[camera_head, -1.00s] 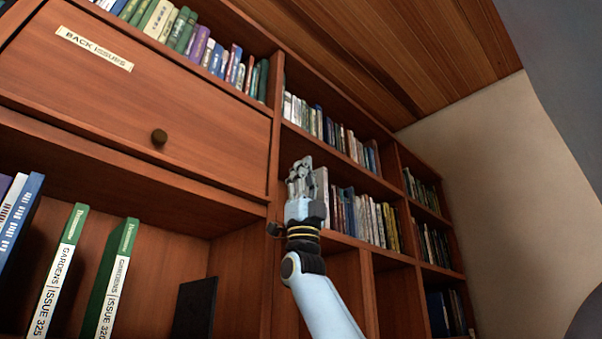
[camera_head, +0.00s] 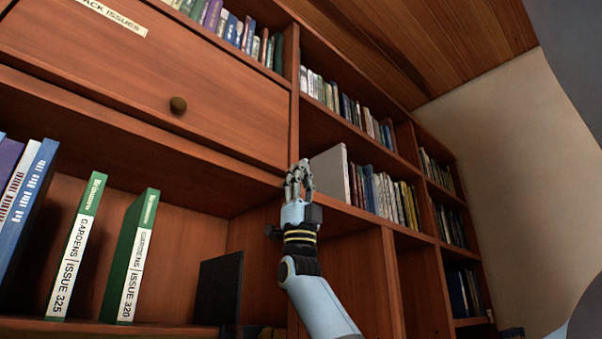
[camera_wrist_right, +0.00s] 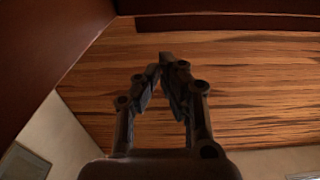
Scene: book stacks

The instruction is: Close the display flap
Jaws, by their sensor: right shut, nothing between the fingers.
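The display flap (camera_head: 140,75) is a wide reddish-brown wooden panel with a round dark knob (camera_head: 178,105) and a pale label reading "BACK ISSUES" (camera_head: 112,16). It is at the upper left of the head view and covers its compartment, looking flush with the frame around it. My right gripper (camera_head: 300,172) is just right of the flap's lower right corner, in front of the upright. Its fingers are together and empty; they also show in the right wrist view (camera_wrist_right: 166,62). I cannot tell whether they touch the wood. My left gripper is not in view.
Below the flap is an open bay with green magazine volumes (camera_head: 132,255) and a dark panel (camera_head: 218,288). Books (camera_head: 385,195) and a grey-white board (camera_head: 331,172) stand on shelves to the right. The wall (camera_head: 490,160) beyond is bare.

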